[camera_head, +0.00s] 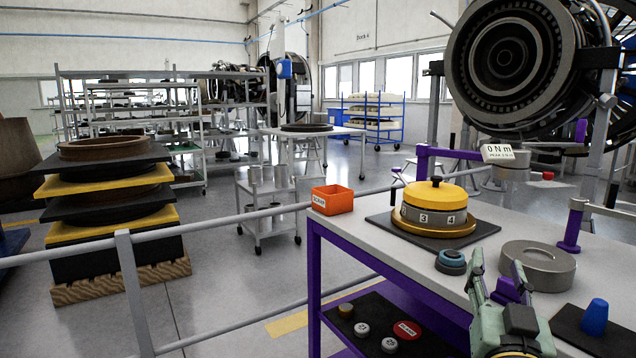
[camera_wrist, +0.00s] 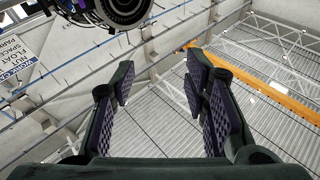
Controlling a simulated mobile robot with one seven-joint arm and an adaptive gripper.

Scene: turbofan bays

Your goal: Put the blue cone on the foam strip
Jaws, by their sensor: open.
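A blue cone (camera_head: 594,317) with a blunt top stands upright at the right end of the workbench in the head view. It is on or directly over a dark flat strip (camera_head: 566,322), which may be the foam strip. I cannot tell its material. My gripper (camera_head: 498,266) is at the bench's front edge, left of the cone and apart from it. Its fingers point up, spread and empty.
The bench (camera_head: 360,233) also holds an orange bin (camera_head: 333,200), a yellow-capped ring (camera_head: 435,200) on a dark mat, a blue-and-dark round piece (camera_head: 451,262) and a grey ring (camera_head: 538,265). A purple post (camera_head: 573,228) rises at right. A lower shelf holds several small parts.

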